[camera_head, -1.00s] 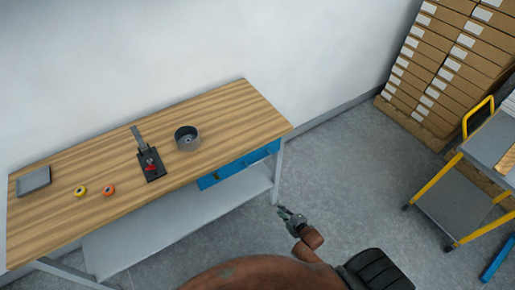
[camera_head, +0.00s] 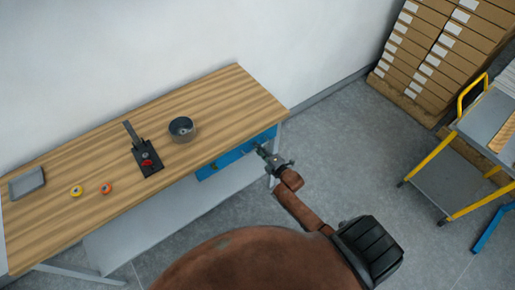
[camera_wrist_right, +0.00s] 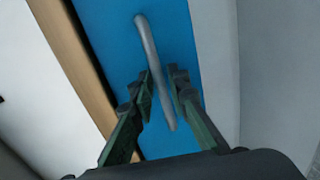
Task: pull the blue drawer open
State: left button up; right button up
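The blue drawer (camera_head: 222,163) sits under the right part of the wooden workbench top (camera_head: 225,105) and looks shut. Its front fills the middle of the right wrist view (camera_wrist_right: 120,30), with a grey bar handle (camera_wrist_right: 150,45) on it. My right gripper (camera_head: 262,152) is at the drawer front. In the wrist view its two fingers (camera_wrist_right: 160,85) are apart, one on each side of the handle's lower part. I cannot tell whether either finger touches the handle. My left gripper is not in view.
On the bench are a black press with a red part (camera_head: 147,160), a dark round pot (camera_head: 182,129), a yellow roll (camera_head: 76,191), an orange roll (camera_head: 105,188) and a grey tray (camera_head: 27,182). A yellow-framed cart (camera_head: 440,160) and stacked boxes (camera_head: 440,50) stand right. Floor between is clear.

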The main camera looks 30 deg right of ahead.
jog(key=shift+w+f, duration=0.1)
jog(key=shift+w, duration=0.15)
grip_shut()
dwell(0.5)
